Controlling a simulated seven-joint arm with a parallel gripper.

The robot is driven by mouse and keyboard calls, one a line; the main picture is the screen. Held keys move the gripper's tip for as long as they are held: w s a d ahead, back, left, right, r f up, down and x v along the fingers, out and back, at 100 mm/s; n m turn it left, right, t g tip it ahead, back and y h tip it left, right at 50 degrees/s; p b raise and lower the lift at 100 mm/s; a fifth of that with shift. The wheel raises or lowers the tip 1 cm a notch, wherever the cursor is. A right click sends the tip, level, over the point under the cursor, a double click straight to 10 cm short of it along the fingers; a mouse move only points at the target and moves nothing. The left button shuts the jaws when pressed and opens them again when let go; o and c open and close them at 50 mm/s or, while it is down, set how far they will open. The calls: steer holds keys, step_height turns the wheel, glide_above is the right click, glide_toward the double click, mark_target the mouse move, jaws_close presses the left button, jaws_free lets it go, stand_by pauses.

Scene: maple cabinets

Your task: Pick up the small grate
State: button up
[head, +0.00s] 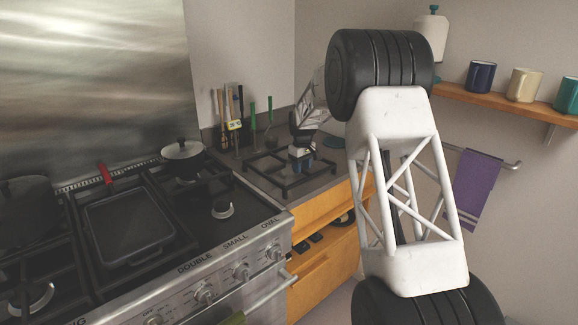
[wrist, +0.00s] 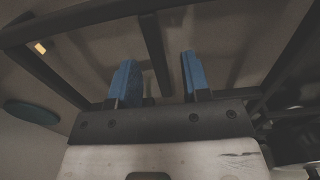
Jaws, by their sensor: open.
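The small grate (head: 264,176) is a black open frame with crossing bars. It lies on the dark counter to the right of the stove in the head view. My gripper (head: 301,153) is over its far right part, pointing down. In the wrist view, the two blue fingers of my gripper (wrist: 158,62) are apart, and one dark bar of the grate (wrist: 153,50) shows between them. Whether the fingers touch the bar cannot be told. My arm hides part of the area behind the gripper.
The stove (head: 235,243) stands at left with a griddle pan (head: 127,228) and a lidded pot (head: 183,158). Utensils (head: 231,108) stand against the wall behind the counter. A teal round item (wrist: 31,112) shows at left in the wrist view. A shelf (head: 500,98) holds mugs.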

steer(key=shift+f, duration=1)
jaws_close()
steer(key=shift+r, duration=0.1)
